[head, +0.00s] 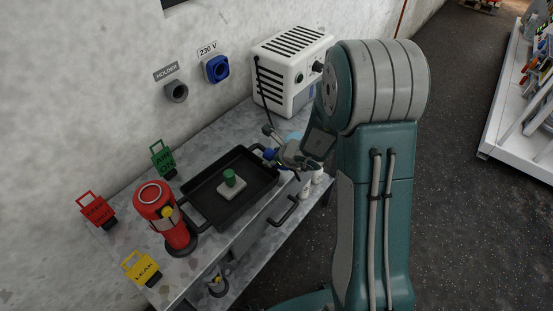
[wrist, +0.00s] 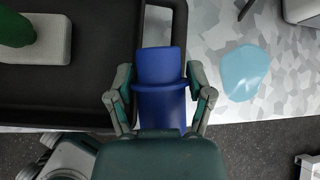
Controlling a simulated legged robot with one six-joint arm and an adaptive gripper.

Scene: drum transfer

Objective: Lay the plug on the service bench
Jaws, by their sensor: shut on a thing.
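The blue plug (wrist: 160,105) is between the two fingers of my gripper (wrist: 160,82), which is shut on it. In the head view the plug (head: 270,154) shows as a small blue piece by my gripper (head: 276,153), at the right end of the black tray. In the wrist view the plug overlaps the tray's right rim, with bare bench to its right. I cannot tell whether it touches anything below. The service bench (head: 218,137) is a speckled grey metal table along the wall.
The black tray (head: 205,206) holds a green-topped pale block (head: 232,188). A red cylindrical device (head: 165,215) and red, green and yellow tags stand at left. A white vented box (head: 292,70) stands at the back. A light-blue patch (wrist: 245,73) lies on the bench right of the plug.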

